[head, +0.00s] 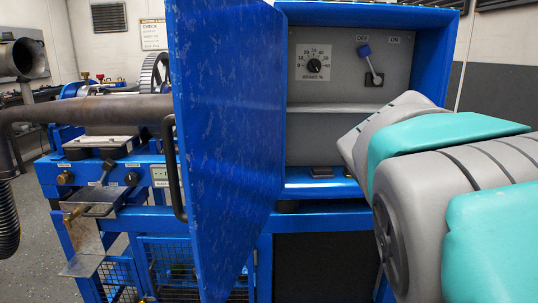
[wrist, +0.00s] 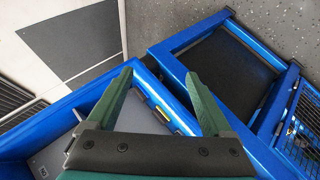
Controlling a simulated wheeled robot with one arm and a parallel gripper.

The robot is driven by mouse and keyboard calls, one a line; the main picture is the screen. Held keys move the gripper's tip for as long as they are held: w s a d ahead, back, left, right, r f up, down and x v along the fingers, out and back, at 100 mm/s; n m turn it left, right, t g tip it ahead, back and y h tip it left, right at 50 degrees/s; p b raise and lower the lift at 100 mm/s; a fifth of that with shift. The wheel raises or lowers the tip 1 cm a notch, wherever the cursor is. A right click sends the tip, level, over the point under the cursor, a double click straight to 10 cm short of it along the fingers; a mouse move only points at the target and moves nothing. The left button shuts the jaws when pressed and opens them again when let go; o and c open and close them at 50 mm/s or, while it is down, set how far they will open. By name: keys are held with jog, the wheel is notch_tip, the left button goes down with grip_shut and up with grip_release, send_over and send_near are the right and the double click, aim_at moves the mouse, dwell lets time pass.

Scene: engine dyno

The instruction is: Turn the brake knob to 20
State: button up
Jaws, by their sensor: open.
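The brake knob (head: 314,65) is a small round black knob on the grey panel (head: 340,88) inside the open blue cabinet. A white numbered scale plate marked BRAKE surrounds it. Its pointer is too small to read surely. My gripper (wrist: 160,75) shows in the wrist view with its two green fingers spread wide and nothing between them. It points down past the blue frame and is apart from the knob, which I cannot make out in that view. In the head view my arm fills the right side and the gripper is hidden.
A lever with a blue tip (head: 364,51) sits right of the knob, below OFF and ON labels. The blue cabinet door (head: 225,140) stands open on the left, with a black handle (head: 173,170). The cabinet's right wall (head: 437,62) bounds the opening. A grey pipe (head: 90,108) lies farther left.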

jog(key=s+a+f+m+g+y, duration=0.1)
jog(key=s+a+f+g+y, duration=0.1)
jog(key=s+f, duration=0.5)
jog(key=s+a+f+m+g+y, duration=0.1)
jog(key=s+a+f+g+y, duration=0.2)
jog(key=s+a+f, duration=0.4)
jog(key=s+a+f+m+g+y, duration=0.1)
jog(key=s+a+f, duration=0.4)
jog(key=s, duration=1.3)
notch_tip(320, 180, down, 3)
jog(key=g+y, duration=0.1)
jog(key=g, duration=0.1)
jog(key=shift+s+m+g, duration=0.3)
jog(key=shift+c, duration=0.2)
